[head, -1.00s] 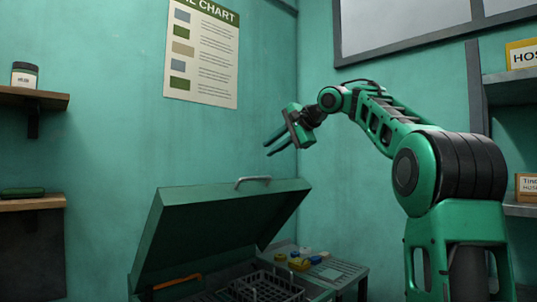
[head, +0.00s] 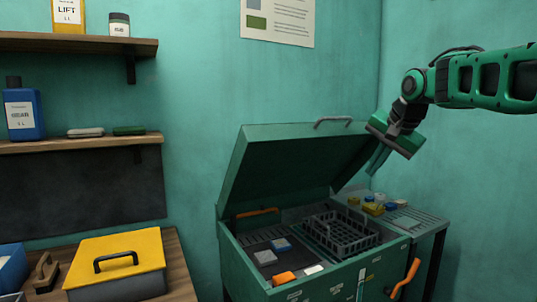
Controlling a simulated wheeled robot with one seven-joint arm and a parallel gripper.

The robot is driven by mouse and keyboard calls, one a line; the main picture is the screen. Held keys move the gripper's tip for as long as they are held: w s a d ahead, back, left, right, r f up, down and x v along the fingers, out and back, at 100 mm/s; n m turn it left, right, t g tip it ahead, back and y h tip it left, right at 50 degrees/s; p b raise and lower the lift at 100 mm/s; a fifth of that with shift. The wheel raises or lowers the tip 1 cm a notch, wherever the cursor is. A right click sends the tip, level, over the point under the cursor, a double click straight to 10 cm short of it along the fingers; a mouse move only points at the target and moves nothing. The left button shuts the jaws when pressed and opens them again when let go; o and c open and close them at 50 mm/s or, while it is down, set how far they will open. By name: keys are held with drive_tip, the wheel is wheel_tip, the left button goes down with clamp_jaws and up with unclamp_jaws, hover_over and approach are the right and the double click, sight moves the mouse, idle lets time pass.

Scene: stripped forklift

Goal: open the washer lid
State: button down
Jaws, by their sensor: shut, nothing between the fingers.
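The green parts washer (head: 330,278) stands at the lower middle of the head view. Its green lid (head: 290,170) is raised and tilted back, leaving the basin open below. The grey lid handle (head: 333,121) is on the lid's top edge. My gripper (head: 377,161) points down close to the lid's right edge, to the right of the handle. It is shut and holds nothing. I cannot tell whether its fingers touch the lid.
Inside the washer are a black basket (head: 340,232) and small parts. A side tray (head: 415,219) with small coloured caps adjoins it on the right. A yellow-lidded box (head: 118,262) sits on a wooden bench to the left. Shelves with bottles hang on the left wall.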

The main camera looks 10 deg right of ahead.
drive_tip(key=s+f+n+g, duration=0.3)
drive_tip(key=s+f+g, duration=0.1)
drive_tip(key=s+f, duration=1.5)
wheel_tip(320, 180, down, 7)
drive_tip(key=t+h, duration=0.1)
drive_tip(key=h, duration=0.1)
drive_tip(key=w+a+r+m+t, duration=0.1)
drive_tip(key=w+a+r+t, duration=0.25)
drive_tip(key=w, duration=0.35)
drive_tip(key=w+a+r+m+t, duration=0.1)
drive_tip(key=w+a+r+t, duration=0.1)
drive_tip(key=w+t, duration=0.35)
drive_tip(key=w+a+r+m+t, duration=0.2)
drive_tip(key=w+a+t, duration=0.1)
drive_tip(key=w, duration=0.6)
drive_tip(key=s+a+r+m+t+y, duration=0.1)
drive_tip(key=s+a+r+t+y, duration=0.1)
drive_tip(key=a+r+t+y, duration=0.45)
drive_tip(key=s+a+r+m+t+y, duration=0.1)
drive_tip(key=s+a+r+t+y, duration=0.15)
drive_tip(key=a+r, duration=0.55)
drive_tip(key=w+a+f+x, duration=0.1)
drive_tip(key=a+x, duration=0.1)
drive_tip(key=x, duration=1.1)
drive_tip(key=shift+w+f, duration=0.15)
drive_tip(key=shift+w, duration=0.15)
